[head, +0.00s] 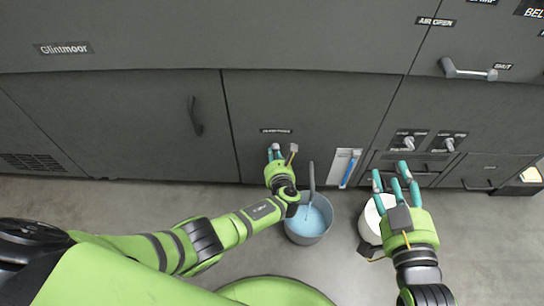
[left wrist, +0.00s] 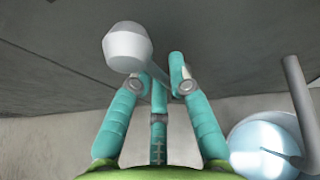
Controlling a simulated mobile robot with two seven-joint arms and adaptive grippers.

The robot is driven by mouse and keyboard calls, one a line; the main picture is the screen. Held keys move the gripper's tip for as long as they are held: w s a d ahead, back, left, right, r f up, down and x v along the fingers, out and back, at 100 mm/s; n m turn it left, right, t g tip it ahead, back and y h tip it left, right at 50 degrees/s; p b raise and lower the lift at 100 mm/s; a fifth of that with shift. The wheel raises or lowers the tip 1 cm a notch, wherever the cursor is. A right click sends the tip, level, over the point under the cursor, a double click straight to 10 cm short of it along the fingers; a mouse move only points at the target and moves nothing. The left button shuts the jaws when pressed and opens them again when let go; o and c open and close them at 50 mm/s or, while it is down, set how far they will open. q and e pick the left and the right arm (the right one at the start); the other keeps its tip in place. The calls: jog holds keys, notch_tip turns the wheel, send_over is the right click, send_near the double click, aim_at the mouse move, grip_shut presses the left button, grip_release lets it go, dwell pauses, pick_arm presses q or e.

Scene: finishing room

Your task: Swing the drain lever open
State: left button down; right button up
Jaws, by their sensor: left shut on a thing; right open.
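The drain lever (head: 275,147) is on the dark cabinet front under a small label. In the left wrist view its pale grey rounded end (left wrist: 128,45) sticks out above my fingers, with a stem running down between them. My left gripper (head: 281,160) is shut on the lever; the fingers hide part of the stem. A grey drain spout (head: 312,178) hangs just right of it over a bucket (head: 306,236) holding light blue liquid; the bucket also shows in the left wrist view (left wrist: 262,148). My right gripper (head: 392,180) is open and empty, in front of the cabinet at right.
A gauge with a blue column (head: 348,168) is right of the spout. A white bucket (head: 371,222) stands partly behind my right gripper. Two small valves (head: 428,143), a grey handle (head: 468,70) and a dark handle (head: 195,116) are on the cabinet. Grey floor is clear at left.

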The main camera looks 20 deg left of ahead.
pick_arm(q)
jog(key=shift+w+d+r, duration=0.1)
dwell(0.4)
jog(key=c, duration=1.1)
grip_release()
jog(key=v, duration=1.2)
jog(key=shift+d, duration=0.1)
